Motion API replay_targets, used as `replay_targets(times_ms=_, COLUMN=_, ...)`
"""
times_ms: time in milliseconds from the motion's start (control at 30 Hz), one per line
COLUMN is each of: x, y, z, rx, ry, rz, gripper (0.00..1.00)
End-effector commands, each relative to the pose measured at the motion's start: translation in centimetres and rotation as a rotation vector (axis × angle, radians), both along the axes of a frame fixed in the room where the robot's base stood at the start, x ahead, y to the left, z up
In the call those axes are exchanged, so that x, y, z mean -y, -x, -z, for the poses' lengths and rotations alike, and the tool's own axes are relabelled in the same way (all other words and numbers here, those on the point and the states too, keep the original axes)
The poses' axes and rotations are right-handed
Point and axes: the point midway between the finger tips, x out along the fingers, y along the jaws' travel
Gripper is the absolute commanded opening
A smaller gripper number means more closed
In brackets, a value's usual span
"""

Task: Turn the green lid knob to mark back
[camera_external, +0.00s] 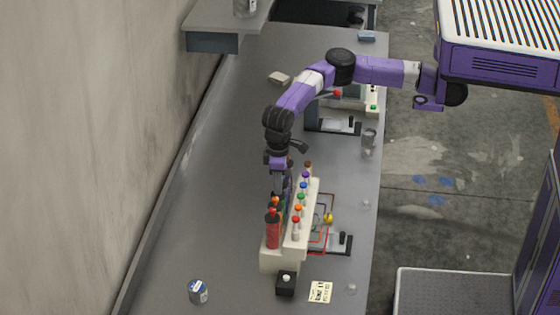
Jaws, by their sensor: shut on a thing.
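A cream block (302,235) on the grey bench carries a row of small coloured knobs along its right side, among them a green one (301,196). A row of taller coloured canisters stands along its left side, with a red canister (272,230) at the near end. My gripper (282,191) points down over this left row, behind the red and orange tops. It is shut on what appears to be the green lid knob, which the fingers and nearer canisters mostly hide. The mark at the back cannot be made out.
A black box with a white button (286,283), a paper note (320,292) and a blue-white tin (198,291) lie near the front. Another apparatus (335,122) and a grey cup (368,138) stand farther back. The left bench surface is mostly clear.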

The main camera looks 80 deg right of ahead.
Motion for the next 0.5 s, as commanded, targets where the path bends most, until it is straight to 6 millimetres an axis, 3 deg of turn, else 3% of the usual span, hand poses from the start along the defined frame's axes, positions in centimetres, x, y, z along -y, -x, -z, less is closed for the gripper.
replay_targets(times_ms=500, x=-0.08, y=-0.03, z=-0.21, rx=0.002, ry=-0.003, rz=-0.162, gripper=0.00)
